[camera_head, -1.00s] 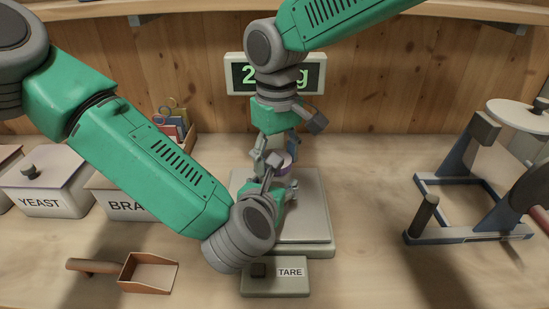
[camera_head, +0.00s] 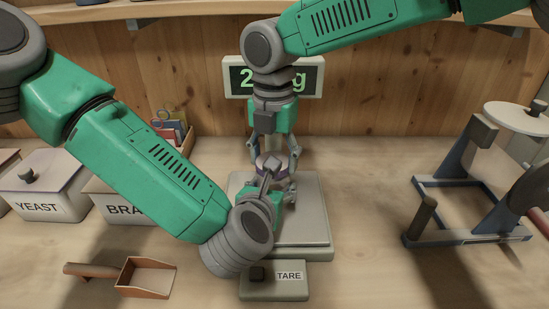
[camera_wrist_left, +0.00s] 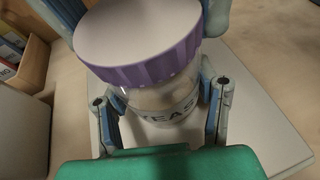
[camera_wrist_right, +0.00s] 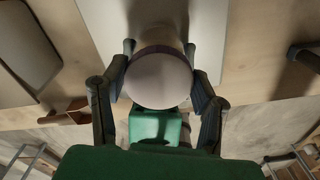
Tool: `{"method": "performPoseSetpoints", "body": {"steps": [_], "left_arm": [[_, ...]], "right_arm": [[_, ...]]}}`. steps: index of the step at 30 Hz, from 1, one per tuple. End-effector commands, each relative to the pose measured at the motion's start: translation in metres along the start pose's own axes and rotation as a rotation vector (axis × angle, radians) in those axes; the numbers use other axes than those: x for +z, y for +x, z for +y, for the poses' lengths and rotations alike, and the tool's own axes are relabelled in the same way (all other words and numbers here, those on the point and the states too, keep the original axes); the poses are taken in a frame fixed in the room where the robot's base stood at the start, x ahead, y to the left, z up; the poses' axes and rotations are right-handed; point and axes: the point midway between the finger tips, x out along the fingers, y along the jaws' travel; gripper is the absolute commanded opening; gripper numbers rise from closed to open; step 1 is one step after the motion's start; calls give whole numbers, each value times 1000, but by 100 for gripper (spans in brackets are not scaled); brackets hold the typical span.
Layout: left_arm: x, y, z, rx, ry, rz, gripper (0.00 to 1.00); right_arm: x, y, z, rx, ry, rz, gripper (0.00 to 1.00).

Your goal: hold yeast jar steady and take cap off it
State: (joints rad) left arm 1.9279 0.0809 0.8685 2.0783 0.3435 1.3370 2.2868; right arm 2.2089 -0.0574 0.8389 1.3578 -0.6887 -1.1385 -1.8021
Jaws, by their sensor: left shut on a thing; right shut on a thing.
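The yeast jar (camera_wrist_left: 163,98) is clear with a partly hidden label reading "YEAS". It stands over the scale plate, with its base hidden. Its cap (camera_wrist_left: 140,35) has a pale top and a purple ridged rim. The cap sits on the jar, and it also shows in the head view (camera_head: 268,161). My left gripper (camera_head: 277,186) comes from the front and is shut on the jar body, with fingers on both sides. My right gripper (camera_head: 274,157) points down from above and is shut on the cap; its fingers flank the cap in the right wrist view (camera_wrist_right: 160,82).
The scale (camera_head: 313,222) has a TARE box (camera_head: 272,281) in front and a display (camera_head: 236,77) behind. A scoop (camera_head: 146,277) and lidded YEAST bin (camera_head: 43,200) are on the left. A blue-framed stand (camera_head: 432,232) is on the right. The table between scale and stand is clear.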

Motion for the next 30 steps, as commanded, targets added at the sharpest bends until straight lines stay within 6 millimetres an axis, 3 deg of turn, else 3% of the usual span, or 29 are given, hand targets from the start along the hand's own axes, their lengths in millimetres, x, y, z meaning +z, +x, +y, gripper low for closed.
{"method": "performPoseSetpoints", "body": {"steps": [30], "left_arm": [[-1,0,-1,-2,1,3,0]], "right_arm": [[-2,-11,0,4,0,-6,19]]}}
